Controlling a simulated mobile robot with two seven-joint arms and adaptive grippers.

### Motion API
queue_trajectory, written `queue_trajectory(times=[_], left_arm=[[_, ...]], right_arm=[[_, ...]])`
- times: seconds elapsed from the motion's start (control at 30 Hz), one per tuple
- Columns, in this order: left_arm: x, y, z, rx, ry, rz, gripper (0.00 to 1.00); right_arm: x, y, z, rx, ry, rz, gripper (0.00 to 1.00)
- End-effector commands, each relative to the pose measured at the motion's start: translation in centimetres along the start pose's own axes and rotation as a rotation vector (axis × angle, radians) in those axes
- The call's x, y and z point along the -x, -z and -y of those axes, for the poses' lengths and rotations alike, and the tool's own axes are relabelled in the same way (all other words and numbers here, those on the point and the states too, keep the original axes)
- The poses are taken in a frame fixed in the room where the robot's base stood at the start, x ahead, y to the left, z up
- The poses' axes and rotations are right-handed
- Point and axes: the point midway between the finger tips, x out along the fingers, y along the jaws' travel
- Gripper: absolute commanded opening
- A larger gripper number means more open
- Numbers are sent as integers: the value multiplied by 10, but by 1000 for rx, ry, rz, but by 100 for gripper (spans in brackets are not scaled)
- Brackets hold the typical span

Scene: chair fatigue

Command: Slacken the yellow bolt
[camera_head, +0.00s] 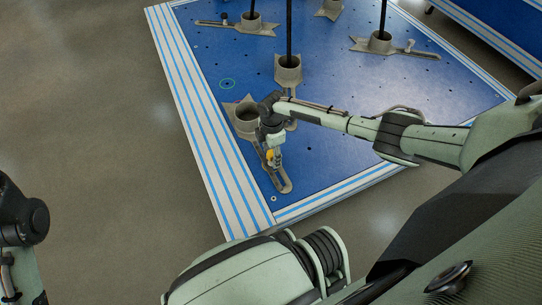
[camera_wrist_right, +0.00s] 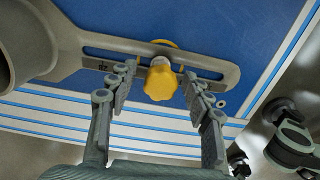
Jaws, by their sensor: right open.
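The yellow bolt (camera_wrist_right: 161,80) has a lobed knob and stands in the slot of a grey bracket arm (camera_wrist_right: 222,72). In the head view the bolt (camera_head: 271,155) shows small at the bracket's near end, partly covered by my gripper. My right gripper (camera_wrist_right: 160,88) is open, with one finger on each side of the knob. Gaps show between the knob and both fingers in the wrist view. In the head view the right gripper (camera_head: 274,158) points down over the bracket. My left arm shows at the left edge, but its gripper is not in view.
The bracket joins a round grey socket (camera_head: 246,117) on a blue platform (camera_head: 330,150) with striped edges (camera_head: 200,130). Other sockets with black poles (camera_head: 289,70) stand farther back. Open floor (camera_head: 90,110) lies to the left.

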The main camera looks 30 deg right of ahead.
Motion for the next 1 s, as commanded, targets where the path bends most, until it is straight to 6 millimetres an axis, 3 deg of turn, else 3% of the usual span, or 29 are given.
queue_trajectory(times=[0.2,0.53,0.8,1.0], left_arm=[[-10,1,1,0,0,0,40],[-13,1,2,0,0,0,40],[-28,3,4,0,0,0,40],[-28,3,4,0,0,0,40]], right_arm=[[1,0,1,-161,2,0,50],[1,0,0,-193,1,0,50],[2,1,1,-468,2,-1,50],[0,0,0,-521,1,1,50]])
